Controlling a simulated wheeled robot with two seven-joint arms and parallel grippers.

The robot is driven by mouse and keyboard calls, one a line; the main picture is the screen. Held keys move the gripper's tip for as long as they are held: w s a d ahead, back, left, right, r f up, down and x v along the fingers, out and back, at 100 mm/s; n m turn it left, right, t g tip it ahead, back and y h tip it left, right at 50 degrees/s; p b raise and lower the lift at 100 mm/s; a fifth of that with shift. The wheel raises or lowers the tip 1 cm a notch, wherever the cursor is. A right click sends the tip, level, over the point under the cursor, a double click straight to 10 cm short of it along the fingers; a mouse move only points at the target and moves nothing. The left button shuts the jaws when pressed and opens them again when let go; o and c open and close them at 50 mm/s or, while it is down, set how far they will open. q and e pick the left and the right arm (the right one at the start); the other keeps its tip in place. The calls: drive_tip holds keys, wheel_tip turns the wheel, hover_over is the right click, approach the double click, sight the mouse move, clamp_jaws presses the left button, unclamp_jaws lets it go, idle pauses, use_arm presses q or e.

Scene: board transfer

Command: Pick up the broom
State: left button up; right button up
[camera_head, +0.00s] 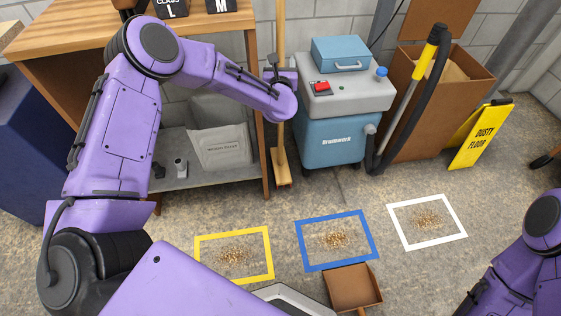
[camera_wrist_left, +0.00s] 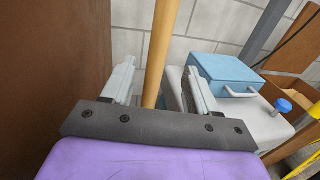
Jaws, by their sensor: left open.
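The broom (camera_head: 280,45) stands upright, with a pale wooden handle and a small wooden head (camera_head: 283,182) on the floor, between the wooden desk and the blue floor machine. My left gripper (camera_head: 273,67) is at the upper part of the handle. In the left wrist view, the left gripper (camera_wrist_left: 160,72) is open, and the broom handle (camera_wrist_left: 161,45) passes between its two fingers as seen there. Gaps show on both sides; I cannot tell how deep the handle sits. My right arm shows at the lower right, and its gripper is out of view.
The floor machine (camera_head: 333,140) stands close right of the broom; the desk (camera_head: 90,45) is close left. A cardboard box (camera_head: 440,115) and yellow sign (camera_head: 482,135) are further right. Yellow (camera_head: 270,255), blue (camera_head: 372,240) and white (camera_head: 460,225) floor frames surround debris. A brown dustpan (camera_head: 352,288) lies in front.

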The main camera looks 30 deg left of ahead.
sight(280, 52)
use_arm(q)
drive_tip(key=x, duration=0.5)
drive_tip(key=shift+s+f, duration=0.1)
clamp_jaws()
drive_tip(key=shift+a, duration=0.1)
drive_tip(key=shift+r, duration=0.25)
